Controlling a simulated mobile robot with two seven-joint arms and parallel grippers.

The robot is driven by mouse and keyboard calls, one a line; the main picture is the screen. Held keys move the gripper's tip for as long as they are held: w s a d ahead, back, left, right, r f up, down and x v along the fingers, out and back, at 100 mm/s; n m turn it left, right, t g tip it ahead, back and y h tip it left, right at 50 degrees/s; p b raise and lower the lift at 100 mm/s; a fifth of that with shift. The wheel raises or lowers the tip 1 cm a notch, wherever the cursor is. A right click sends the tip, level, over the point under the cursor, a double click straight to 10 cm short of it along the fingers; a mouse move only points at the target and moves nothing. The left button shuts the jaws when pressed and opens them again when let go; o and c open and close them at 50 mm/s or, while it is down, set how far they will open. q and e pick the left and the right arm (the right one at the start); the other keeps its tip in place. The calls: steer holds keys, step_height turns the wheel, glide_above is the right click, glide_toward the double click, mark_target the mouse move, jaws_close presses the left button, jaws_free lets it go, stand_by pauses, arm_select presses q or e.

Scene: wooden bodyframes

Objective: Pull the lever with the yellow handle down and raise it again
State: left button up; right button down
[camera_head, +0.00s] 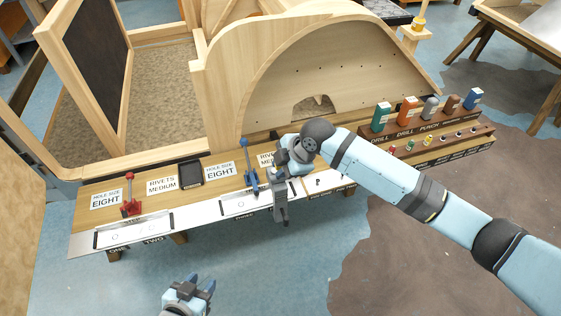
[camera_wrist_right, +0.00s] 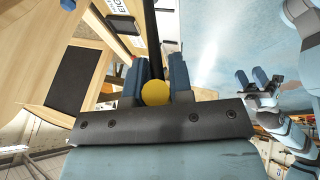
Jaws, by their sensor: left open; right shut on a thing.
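The lever has a round yellow handle (camera_wrist_right: 155,93) on a dark shaft (camera_wrist_right: 150,42), clearest in the right wrist view. My right gripper (camera_wrist_right: 152,82) is shut on the handle, one blue finger on each side. In the head view my right gripper (camera_head: 281,160) is over the workbench just right of the blue lever, and the yellow handle is hidden by it. My left gripper (camera_head: 197,288) is open and empty, low in front of the bench; it also shows in the right wrist view (camera_wrist_right: 262,78).
A red lever (camera_head: 130,197) and a blue lever (camera_head: 249,172) stand on the bench (camera_head: 140,183) to the left. A rack (camera_head: 440,138) with several coloured bins is at the right. A large wooden frame (camera_head: 230,70) is behind. The floor in front is clear.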

steer(key=s+d+f+n+t+y+b, duration=0.2)
steer(key=s+f+t+y+b, duration=0.2)
steer(key=s+f+t+b, duration=0.3)
steer(key=shift+s+d+f+n+t+b, duration=0.2)
steer(key=shift+f+n+t+b, duration=0.1)
steer(key=shift+f+t+b, duration=1.35)
steer(key=shift+f+g, duration=0.3)
steer(key=shift+g, duration=0.15)
steer(key=c, duration=1.2)
jaws_free()
steer(key=shift+o, duration=0.9)
steer(key=shift+w, duration=0.15)
steer(key=shift+r, duration=0.1)
